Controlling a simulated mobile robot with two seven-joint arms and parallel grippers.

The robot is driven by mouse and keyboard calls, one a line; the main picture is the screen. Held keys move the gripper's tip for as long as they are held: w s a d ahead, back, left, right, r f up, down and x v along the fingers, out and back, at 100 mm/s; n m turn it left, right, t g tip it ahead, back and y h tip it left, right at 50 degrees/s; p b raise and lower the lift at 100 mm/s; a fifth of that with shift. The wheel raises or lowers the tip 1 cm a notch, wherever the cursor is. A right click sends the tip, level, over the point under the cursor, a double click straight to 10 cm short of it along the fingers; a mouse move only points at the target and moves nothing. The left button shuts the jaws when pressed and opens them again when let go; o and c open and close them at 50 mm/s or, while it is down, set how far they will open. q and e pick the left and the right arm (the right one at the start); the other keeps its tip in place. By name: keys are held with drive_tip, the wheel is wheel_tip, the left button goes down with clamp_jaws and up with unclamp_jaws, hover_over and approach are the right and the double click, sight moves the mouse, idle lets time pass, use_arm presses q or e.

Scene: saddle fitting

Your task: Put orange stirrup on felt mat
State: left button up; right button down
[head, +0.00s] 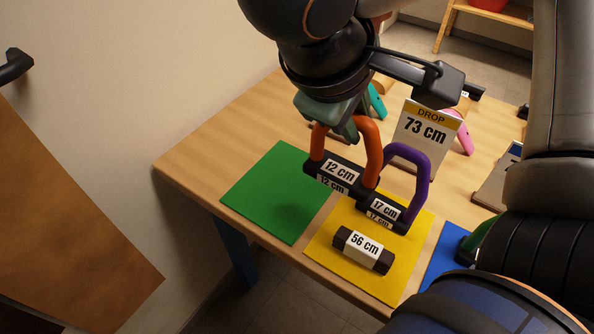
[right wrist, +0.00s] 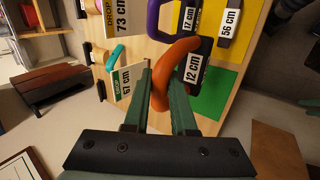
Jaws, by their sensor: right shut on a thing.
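The orange stirrup (head: 374,150), with a black base labelled 12 cm, is in my right gripper (head: 346,126). In the right wrist view the green fingers of my right gripper (right wrist: 163,92) are shut on the arch of the orange stirrup (right wrist: 172,66). In the head view the stirrup appears over the border of the green felt mat (head: 268,190) and the yellow felt mat (head: 318,241); its exact height is hard to tell. A blue felt mat (head: 440,262) is partly hidden by my arm. My left gripper is not in view.
A purple stirrup (head: 424,170) labelled 17 cm and a black block (head: 364,250) labelled 56 cm stand on the yellow mat. Behind is a DROP 73 cm card (head: 428,128). Teal (head: 377,101) and pink (head: 465,138) stirrups are farther back. The table's left corner (head: 190,160) is clear.

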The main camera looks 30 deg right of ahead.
drive_tip(key=shift+d+r, duration=0.15)
drive_tip(key=shift+d, duration=0.35)
use_arm(q)
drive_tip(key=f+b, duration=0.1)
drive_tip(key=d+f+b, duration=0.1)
drive_tip(key=b, duration=0.1)
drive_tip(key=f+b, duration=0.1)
drive_tip(key=b, duration=0.1)
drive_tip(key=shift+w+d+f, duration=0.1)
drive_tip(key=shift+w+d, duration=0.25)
use_arm(e)
drive_tip(key=w+d+f, duration=0.1)
drive_tip(key=w+f, duration=1.1)
drive_tip(key=w, duration=0.1)
drive_tip(key=shift+w+f, duration=0.35)
drive_tip(key=shift+f, duration=0.05)
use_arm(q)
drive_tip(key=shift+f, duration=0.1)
use_arm(e)
drive_tip(key=shift+f, duration=0.15)
